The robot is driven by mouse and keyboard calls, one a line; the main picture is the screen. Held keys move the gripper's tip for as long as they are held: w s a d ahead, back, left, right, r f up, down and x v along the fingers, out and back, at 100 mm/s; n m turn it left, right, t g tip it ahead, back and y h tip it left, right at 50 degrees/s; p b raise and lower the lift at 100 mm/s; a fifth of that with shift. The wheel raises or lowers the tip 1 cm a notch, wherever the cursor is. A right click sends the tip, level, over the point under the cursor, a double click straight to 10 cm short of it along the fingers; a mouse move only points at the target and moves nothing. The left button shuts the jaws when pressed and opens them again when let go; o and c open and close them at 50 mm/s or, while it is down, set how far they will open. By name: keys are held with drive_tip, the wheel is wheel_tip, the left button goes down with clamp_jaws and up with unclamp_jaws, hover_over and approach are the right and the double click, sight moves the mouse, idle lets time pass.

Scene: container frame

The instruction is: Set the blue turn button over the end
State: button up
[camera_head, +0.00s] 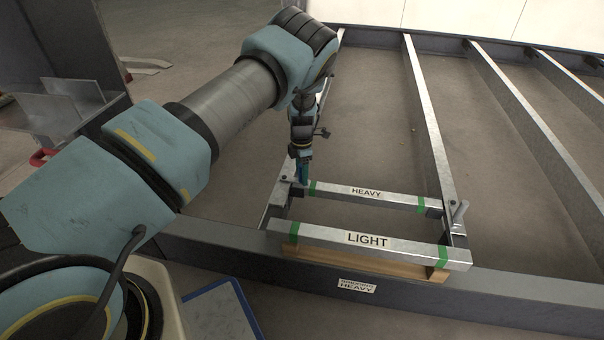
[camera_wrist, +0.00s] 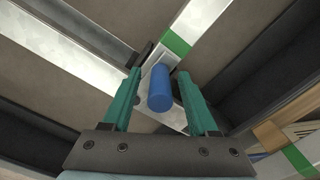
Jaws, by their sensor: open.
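The blue turn button (camera_wrist: 159,90) shows in the wrist view as a rounded upright piece between my two fingers. My gripper (camera_wrist: 160,73) is open, with one teal finger on each side of it and small gaps showing. In the head view my gripper (camera_head: 303,175) points down at the left end of the bar marked HEAVY (camera_head: 365,191) and largely hides the blue button. This bar lies across the frame. A green band (camera_wrist: 176,43) on it shows just beyond the button in the wrist view.
A bar marked LIGHT (camera_head: 366,241) lies in front, over a wooden piece (camera_head: 360,262). A grey upright handle (camera_head: 460,212) stands at the right end of the HEAVY bar. Long steel beams (camera_head: 433,120) run to the back, with open floor between them.

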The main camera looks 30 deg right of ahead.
wheel_tip(320, 180, up, 11)
drive_tip(key=p, duration=0.3)
drive_tip(key=shift+f, duration=0.2)
